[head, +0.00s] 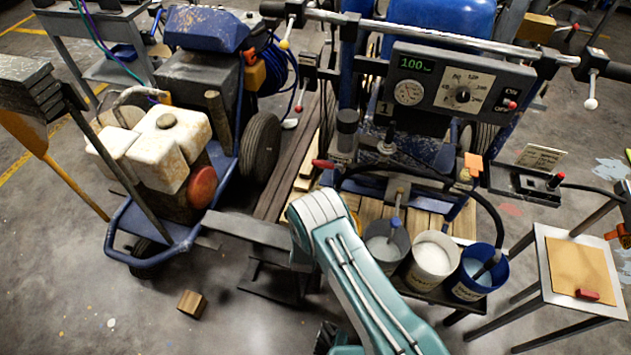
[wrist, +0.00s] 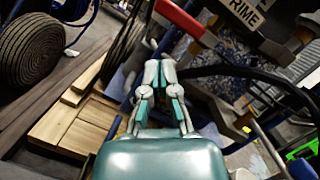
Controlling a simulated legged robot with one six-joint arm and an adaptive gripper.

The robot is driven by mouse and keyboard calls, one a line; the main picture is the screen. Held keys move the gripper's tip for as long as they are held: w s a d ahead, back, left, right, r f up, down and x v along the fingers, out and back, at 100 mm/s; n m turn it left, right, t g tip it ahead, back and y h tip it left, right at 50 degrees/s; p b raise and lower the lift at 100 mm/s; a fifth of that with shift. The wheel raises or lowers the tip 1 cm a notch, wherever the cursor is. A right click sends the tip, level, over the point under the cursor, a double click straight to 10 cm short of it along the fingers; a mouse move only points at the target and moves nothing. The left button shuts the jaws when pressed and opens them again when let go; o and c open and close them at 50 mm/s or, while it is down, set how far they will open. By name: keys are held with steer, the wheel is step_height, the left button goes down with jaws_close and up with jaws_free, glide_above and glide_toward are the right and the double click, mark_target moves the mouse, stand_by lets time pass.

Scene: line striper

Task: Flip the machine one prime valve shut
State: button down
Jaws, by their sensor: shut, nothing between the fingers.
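Machine one, marked by a "1" plate (head: 387,108), stands at the centre right in the head view. Its red-handled prime valve lever (head: 322,163) sticks out to the left of the machine's front. My gripper (wrist: 160,72) is shut and empty, just below the red lever in the picture. Whether it touches the lever I cannot tell. In the head view my arm hides the gripper.
Three buckets, grey (head: 386,243), white (head: 432,257) and blue (head: 478,270), stand below the machine. A dark hose (wrist: 240,72) runs right of the gripper. A second cart (head: 195,225) stands left. A small table (head: 575,270) stands right. Wooden planks (wrist: 75,130) lie below.

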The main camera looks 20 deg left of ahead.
steer(key=shift+v, duration=1.65)
